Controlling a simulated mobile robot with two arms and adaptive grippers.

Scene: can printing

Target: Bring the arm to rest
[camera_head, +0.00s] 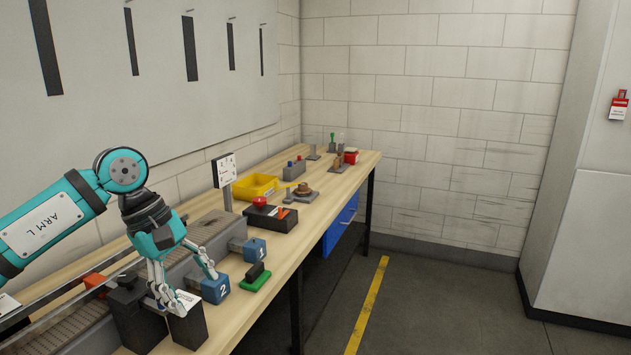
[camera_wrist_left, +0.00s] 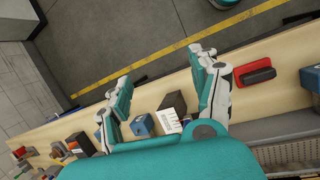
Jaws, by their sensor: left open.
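My left gripper (camera_head: 190,288) hangs at the end of the teal left arm over the near part of the wooden bench (camera_head: 330,185). Its fingers are spread with nothing held between them; the wrist view also shows them apart (camera_wrist_left: 155,72). A dark box (camera_head: 188,328) stands just below the fingertips in the head view; I cannot tell whether they touch it. A dark box with a white label (camera_wrist_left: 172,112) shows beyond the fingers in the wrist view. My right gripper is not in view.
Blue blocks marked 1 (camera_head: 255,250) and 2 (camera_head: 216,289) and a green-based stamp (camera_head: 256,277) stand near the bench's front edge. A conveyor (camera_head: 205,232) runs behind them. A yellow bin (camera_head: 254,186) stands farther back. Floor (camera_head: 440,300) right of the bench is clear.

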